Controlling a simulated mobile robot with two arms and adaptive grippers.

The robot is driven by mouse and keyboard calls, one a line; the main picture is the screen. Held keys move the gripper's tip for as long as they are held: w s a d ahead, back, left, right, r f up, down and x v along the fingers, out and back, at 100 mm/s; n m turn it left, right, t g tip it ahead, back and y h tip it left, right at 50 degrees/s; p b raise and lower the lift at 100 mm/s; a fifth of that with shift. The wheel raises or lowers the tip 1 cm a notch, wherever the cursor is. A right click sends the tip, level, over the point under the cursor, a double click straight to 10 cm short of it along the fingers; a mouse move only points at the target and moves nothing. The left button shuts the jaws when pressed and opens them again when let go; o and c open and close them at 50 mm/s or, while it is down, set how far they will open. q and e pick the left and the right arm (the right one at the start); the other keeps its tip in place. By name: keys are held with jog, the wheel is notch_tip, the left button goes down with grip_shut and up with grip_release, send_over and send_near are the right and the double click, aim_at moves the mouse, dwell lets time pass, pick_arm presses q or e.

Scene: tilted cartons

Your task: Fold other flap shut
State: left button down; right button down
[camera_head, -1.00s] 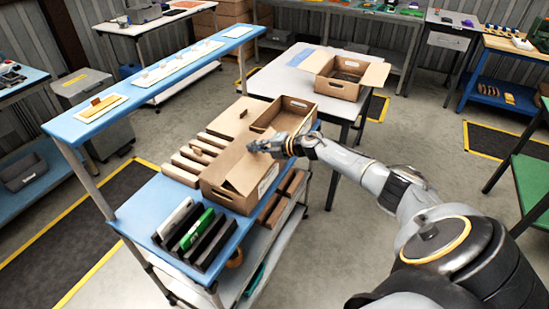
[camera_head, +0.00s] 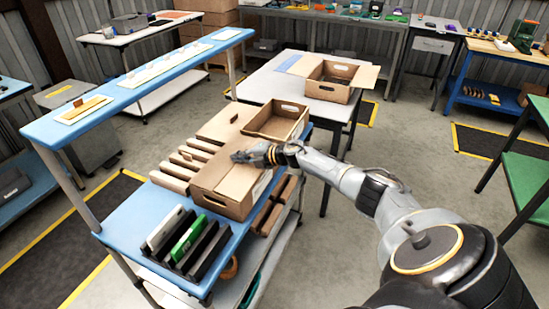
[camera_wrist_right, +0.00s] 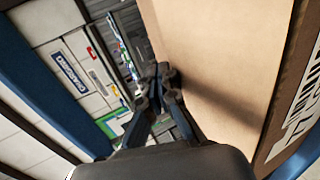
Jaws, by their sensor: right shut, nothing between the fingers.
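The brown carton (camera_head: 217,202) stands on the blue-topped bench, its top largely covered by tan cardboard flaps (camera_head: 213,176). The near flap looks almost flat, but a small remaining gap cannot be ruled out. My right gripper (camera_head: 238,157) is over the carton's top, at the far edge of the flap area. Its fingers are shut with nothing between them. In the right wrist view, the fingertips (camera_wrist_right: 162,75) are close beside a broad cardboard face (camera_wrist_right: 225,60); I cannot tell whether they touch it. My left gripper is not in view.
An open carton (camera_head: 280,122) stands just behind. Several brown slabs lie to the left, and dark upright holders with a green item (camera_head: 187,238) stand in front. Another open carton (camera_head: 333,86) is on the white table. A shelf (camera_head: 150,80) overhangs the bench's left side.

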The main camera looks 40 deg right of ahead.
jog(key=shift+f, duration=0.15)
dwell(0.5)
jog(key=shift+s+d+f, duration=0.25)
jog(key=shift+s+f, duration=0.05)
jog(key=shift+s, duration=0.35)
notch_tip(320, 180, up, 4)
jog(key=p, duration=0.3)
jog(key=shift+d+r+p, duration=0.15)
jog(key=shift+r+p, duration=0.05)
jog(key=shift+p, duration=0.15)
notch_tip(320, 180, up, 10)
jog(key=shift+a+f, duration=0.2)
